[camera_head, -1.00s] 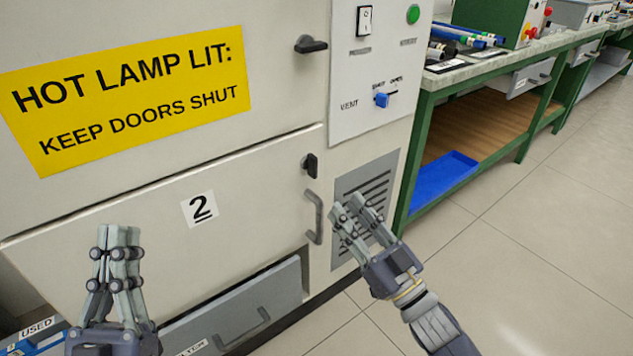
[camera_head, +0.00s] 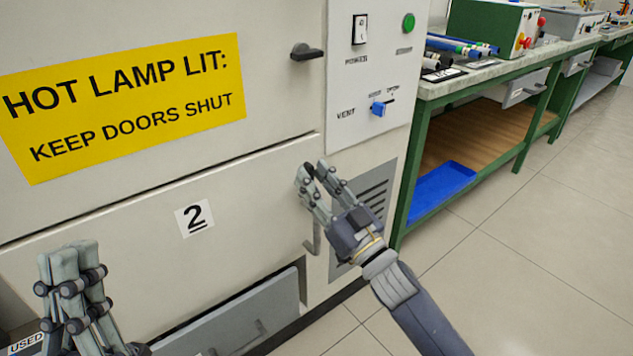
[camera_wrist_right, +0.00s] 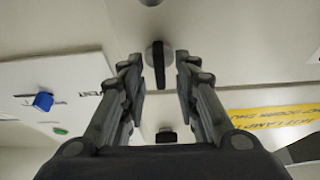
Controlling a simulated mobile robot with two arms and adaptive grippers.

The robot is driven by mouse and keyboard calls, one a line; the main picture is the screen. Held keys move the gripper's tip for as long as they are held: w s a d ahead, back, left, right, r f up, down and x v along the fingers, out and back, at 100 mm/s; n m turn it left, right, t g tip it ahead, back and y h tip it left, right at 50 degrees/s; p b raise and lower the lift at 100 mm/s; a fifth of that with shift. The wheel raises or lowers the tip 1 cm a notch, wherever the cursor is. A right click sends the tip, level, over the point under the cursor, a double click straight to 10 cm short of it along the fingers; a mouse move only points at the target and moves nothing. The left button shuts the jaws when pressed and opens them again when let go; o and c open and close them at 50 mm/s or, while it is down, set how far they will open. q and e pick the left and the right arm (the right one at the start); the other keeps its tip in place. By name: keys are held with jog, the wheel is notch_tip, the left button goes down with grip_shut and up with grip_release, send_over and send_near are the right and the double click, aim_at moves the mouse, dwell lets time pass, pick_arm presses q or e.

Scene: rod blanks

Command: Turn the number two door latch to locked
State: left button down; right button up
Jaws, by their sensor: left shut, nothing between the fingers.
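The number two door (camera_head: 120,225) is a pale panel with a "2" label (camera_head: 195,217). Its small dark latch (camera_head: 309,169) is mostly hidden behind my right fingers in the head view. In the right wrist view the latch (camera_wrist_right: 158,62) shows as an upright dark bar on a round grey base, between my fingertips. My right gripper (camera_head: 313,171) is open, with a finger on either side of the latch; I cannot tell whether they touch it. My left gripper (camera_head: 68,255) is shut and empty, low at the left, apart from the door.
The upper door's dark latch (camera_head: 307,51) lies sideways. A green bench (camera_head: 412,165) stands at the right.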

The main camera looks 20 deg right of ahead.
grip_shut()
